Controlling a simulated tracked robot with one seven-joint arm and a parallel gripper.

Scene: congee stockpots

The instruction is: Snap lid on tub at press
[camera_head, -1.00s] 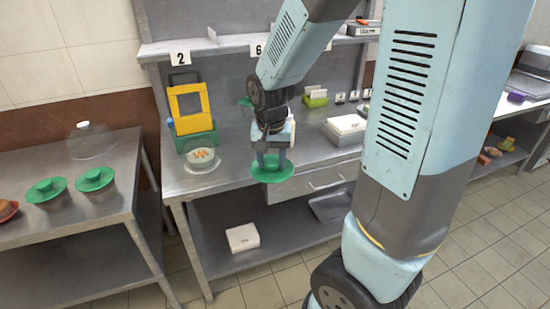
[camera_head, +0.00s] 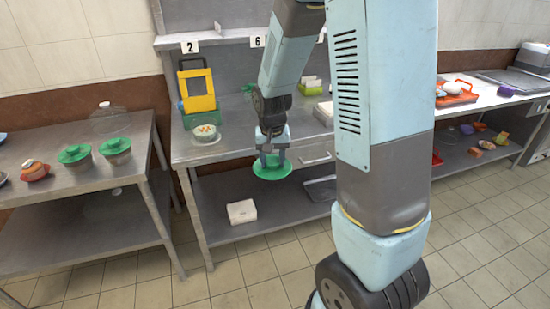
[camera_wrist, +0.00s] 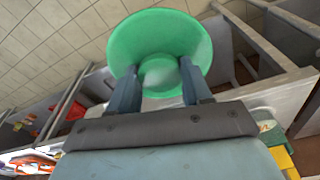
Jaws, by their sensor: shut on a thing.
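My gripper (camera_head: 271,160) is shut on a green round lid (camera_head: 271,170) and holds it in the air in front of the middle counter's front edge. In the wrist view the lid (camera_wrist: 178,28) sits between my two fingers, held by its knob. A round tub (camera_head: 205,135) with an orange mark on top stands on the counter to the left of my gripper, apart from the lid. Behind the tub stands the press (camera_head: 199,95), with a yellow frame and a green base, under a sign reading 2.
Two green-lidded pots (camera_head: 75,156), an orange-red pot (camera_head: 35,170) and a clear dome (camera_head: 108,118) are on the left table (camera_head: 60,200). A white box (camera_head: 241,211) is on the lower shelf. A pale box (camera_head: 324,112) lies on the counter's right.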

